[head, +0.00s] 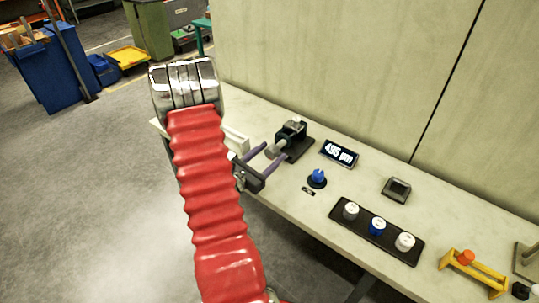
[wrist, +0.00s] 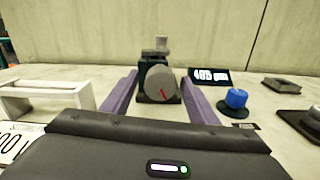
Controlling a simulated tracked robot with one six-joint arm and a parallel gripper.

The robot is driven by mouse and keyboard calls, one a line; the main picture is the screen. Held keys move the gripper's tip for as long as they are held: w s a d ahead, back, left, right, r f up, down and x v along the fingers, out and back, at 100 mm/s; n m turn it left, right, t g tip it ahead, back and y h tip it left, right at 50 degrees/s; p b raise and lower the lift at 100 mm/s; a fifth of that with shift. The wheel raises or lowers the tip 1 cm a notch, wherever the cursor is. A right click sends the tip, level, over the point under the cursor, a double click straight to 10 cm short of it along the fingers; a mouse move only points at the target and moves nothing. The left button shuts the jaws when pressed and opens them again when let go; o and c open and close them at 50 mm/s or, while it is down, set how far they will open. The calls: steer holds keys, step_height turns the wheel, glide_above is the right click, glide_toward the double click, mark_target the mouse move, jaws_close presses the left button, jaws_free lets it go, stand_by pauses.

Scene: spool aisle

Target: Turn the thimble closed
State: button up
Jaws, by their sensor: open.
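The thimble (head: 275,152) is a grey round knob on the front of a dark device (head: 294,132) on the bench. In the wrist view the thimble (wrist: 161,84) faces me, with a red mark pointing to its lower right. My gripper (head: 274,154) has two purple fingers, open and empty, pointing at the device. In the wrist view my gripper (wrist: 160,82) shows one finger on each side of the thimble, with gaps between. I cannot tell whether the fingertips reach past its front face. A display (head: 340,153) beside the device shows a number, seemingly 495.
A blue knob (head: 317,178) stands right of the device. A white frame (wrist: 45,97) stands left. The wall is behind.

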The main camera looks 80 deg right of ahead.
steer(key=v, duration=1.3)
steer(key=shift+w+a, duration=0.2)
steer(key=shift+a, duration=0.15)
steer(key=shift+f, duration=0.1)
stand_by(0.6)
